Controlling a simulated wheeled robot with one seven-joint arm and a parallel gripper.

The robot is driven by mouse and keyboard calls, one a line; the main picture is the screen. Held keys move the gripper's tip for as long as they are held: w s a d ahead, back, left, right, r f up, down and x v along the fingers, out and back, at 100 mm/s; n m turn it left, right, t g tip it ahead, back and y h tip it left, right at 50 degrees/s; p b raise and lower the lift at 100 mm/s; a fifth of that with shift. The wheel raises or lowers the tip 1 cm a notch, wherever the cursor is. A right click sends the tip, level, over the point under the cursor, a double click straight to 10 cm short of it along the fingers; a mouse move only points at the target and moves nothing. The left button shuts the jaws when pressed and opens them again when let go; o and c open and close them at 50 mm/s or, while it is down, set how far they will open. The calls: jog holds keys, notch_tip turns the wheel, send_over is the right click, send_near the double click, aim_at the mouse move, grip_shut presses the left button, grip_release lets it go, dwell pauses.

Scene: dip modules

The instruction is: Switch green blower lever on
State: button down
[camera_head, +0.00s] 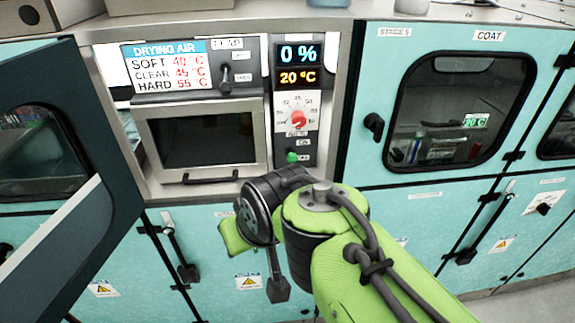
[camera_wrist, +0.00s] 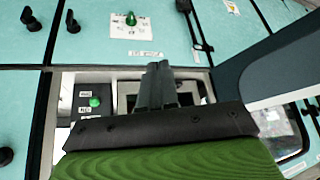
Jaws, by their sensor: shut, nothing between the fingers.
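The green blower lever (camera_head: 292,157) is a small green knob low on the dark control strip, below the red dial. It also shows in the wrist view (camera_wrist: 95,101), between two small labels, left of my fingers. Which way it is set is too small to tell. My gripper (camera_wrist: 155,70) is shut and empty. Its fingers appear in front of the drying oven's opening and apart from the lever.
A red dial (camera_head: 298,119) sits above the lever. The oven door (camera_head: 200,135) with its handle is to the left. A large dark door (camera_head: 75,200) stands open at the left. Latch levers (camera_head: 188,272) stick out from the lower cabinets. Another green knob (camera_wrist: 131,18) shows in the wrist view.

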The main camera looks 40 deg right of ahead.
jog(key=s+a+f+n+g+b, duration=0.1)
jog(key=s+a+f+n+b, duration=0.1)
jog(key=a+f, duration=0.35)
jog(key=w+d+f+y+b, duration=0.3)
jog(key=w+f+y+b, duration=0.35)
jog(key=f, duration=0.65)
jog(key=m+t+h+b, duration=0.4)
jog(key=m+t+b, duration=0.8)
jog(key=t, duration=0.7)
send_near(291, 157)
jog(key=shift+m, duration=0.4)
jog(key=w, duration=0.1)
jog(key=w+r, duration=0.1)
jog(key=w, duration=0.3)
jog(key=shift+d+r+p, duration=0.2)
jog(key=shift+r+p, duration=0.05)
jog(key=shift+p, duration=0.1)
